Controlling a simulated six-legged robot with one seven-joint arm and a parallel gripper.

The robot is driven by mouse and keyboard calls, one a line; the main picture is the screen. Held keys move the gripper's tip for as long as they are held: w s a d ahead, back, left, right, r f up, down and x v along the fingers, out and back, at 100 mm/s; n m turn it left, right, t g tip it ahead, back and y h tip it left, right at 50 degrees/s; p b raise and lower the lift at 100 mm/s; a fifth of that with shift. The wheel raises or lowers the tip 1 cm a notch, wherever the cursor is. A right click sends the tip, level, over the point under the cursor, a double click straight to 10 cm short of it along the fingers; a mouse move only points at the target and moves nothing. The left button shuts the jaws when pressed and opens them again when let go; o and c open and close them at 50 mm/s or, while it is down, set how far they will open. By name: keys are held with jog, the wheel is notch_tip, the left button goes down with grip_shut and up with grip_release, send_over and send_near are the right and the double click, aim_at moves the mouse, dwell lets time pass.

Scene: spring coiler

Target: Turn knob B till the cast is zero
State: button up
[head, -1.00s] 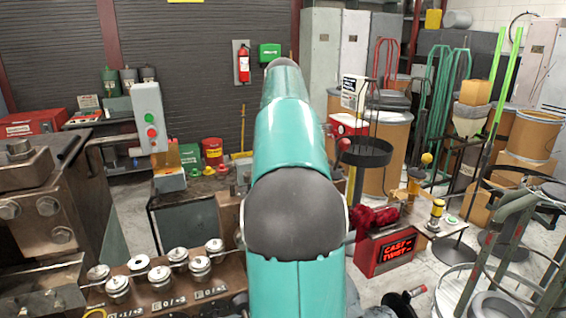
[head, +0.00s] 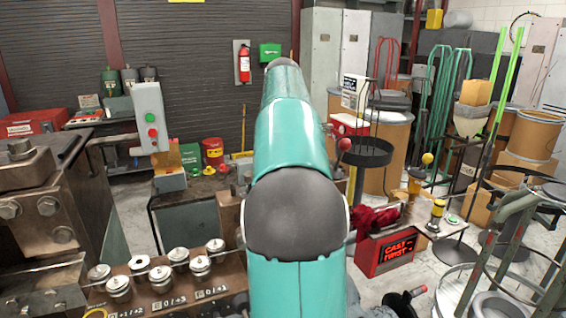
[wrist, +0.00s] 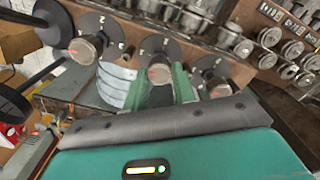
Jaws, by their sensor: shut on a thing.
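In the wrist view three round metal knobs stand in a row on dark dials: a left knob (wrist: 86,49), a middle knob (wrist: 160,74) and a right knob (wrist: 216,86). My gripper (wrist: 163,82) is shut on the middle knob, with its green fingers at the knob's sides. The dial letters are too small to read, so I cannot tell from them which is B. In the head view a red display box (head: 393,252) shows CAST and a second line in red letters; its values are not legible. My arm hides my gripper and the knobs there.
A bank of metal rollers (head: 160,275) is at the lower left of the head view, and rollers (wrist: 243,48) also line the upper right of the wrist view. A heavy machine (head: 40,215) stands at left. Green tubular stands and a wire reel (head: 520,240) crowd the right.

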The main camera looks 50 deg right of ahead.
jog(key=shift+f, duration=0.2)
dwell(0.3)
jog(key=o, duration=1)
jog(key=shift+r, duration=0.1)
jog(key=shift+r, duration=3.8)
